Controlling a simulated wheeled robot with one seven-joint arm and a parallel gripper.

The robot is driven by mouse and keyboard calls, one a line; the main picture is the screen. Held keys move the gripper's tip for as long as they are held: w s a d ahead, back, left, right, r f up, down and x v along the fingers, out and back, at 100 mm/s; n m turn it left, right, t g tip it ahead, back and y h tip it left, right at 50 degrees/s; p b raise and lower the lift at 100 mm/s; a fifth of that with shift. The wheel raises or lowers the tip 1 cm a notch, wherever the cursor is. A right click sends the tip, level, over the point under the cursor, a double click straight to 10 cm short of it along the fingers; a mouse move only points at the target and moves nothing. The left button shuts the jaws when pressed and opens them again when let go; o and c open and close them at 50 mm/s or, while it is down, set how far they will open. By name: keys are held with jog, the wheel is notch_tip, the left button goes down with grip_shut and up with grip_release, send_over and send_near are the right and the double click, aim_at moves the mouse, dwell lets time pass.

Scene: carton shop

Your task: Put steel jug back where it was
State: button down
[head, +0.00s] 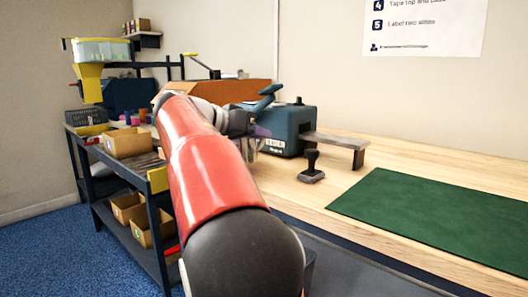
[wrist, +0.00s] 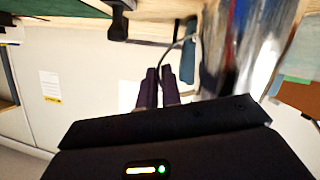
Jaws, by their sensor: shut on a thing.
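The steel jug (wrist: 245,45) fills the upper right of the wrist view as a shiny, blurred, mirror-like surface. My gripper (wrist: 160,75) shows there with its two dark fingers close together, just left of the jug body. A thin curved piece, which looks like the jug's handle, runs towards the fingertips. I cannot tell whether the jug touches the bench.
A teal machine (head: 292,127) stands on the wooden bench close to my gripper. A black hand stamp (head: 311,167) and a green mat (head: 440,213) lie to the right. A dark cart (head: 150,255) with cardboard bins (head: 128,143) stands at left. Bare bench shows around the stamp.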

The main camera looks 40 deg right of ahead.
notch_tip(320, 180, down, 3)
jog(key=shift+b, duration=0.65)
jog(key=c, duration=1.6)
grip_release()
jog(key=v, duration=1.2)
jog(key=shift+r, duration=0.15)
